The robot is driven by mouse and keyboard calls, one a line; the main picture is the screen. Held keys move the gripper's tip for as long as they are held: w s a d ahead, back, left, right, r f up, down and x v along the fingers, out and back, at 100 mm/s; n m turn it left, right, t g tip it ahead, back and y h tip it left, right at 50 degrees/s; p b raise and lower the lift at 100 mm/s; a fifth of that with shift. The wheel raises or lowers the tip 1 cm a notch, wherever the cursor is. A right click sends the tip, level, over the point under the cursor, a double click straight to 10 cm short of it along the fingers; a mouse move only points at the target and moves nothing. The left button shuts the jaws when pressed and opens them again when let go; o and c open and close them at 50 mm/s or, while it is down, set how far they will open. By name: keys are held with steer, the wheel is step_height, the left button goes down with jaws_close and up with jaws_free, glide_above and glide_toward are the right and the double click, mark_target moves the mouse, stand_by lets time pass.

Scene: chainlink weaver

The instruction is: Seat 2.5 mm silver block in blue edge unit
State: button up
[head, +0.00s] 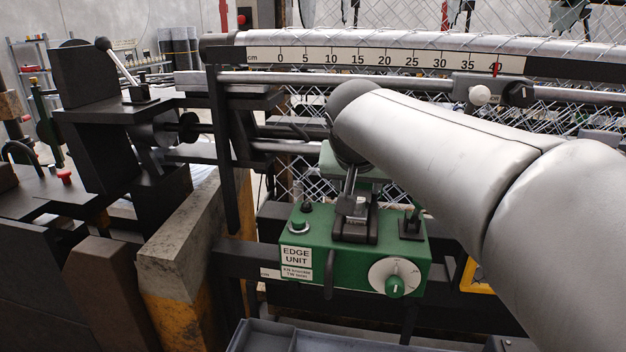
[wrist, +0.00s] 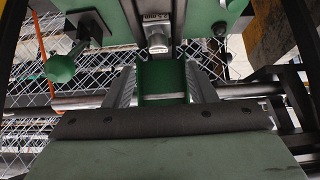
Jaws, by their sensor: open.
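The edge unit (head: 308,241) is green in these pictures, not blue. It has a label, a white dial with a green knob, and a dark fixture on top. Its green body also shows at the top of the wrist view (wrist: 204,14). A silver piece (wrist: 158,42) sits in the unit's middle below a small plate whose text I cannot read; I cannot tell if it is the 2.5 mm block. I see nothing held.
A green plate with a dark bar (wrist: 155,121) fills the lower wrist view. A ruler rail (head: 385,60) and chainlink mesh lie behind the unit. A concrete post (head: 180,245) stands left. A blue-grey tray (head: 262,338) is at the bottom.

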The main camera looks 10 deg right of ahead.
mark_target(358, 201)
steer(key=b+x, duration=0.3)
steer(key=x, duration=0.7)
steer(key=shift+s+d+b, duration=0.1)
steer(key=shift+b, duration=0.25)
steer(key=shift+c, duration=0.3)
steer(key=c, duration=0.9)
steer(key=shift+r, duration=0.15)
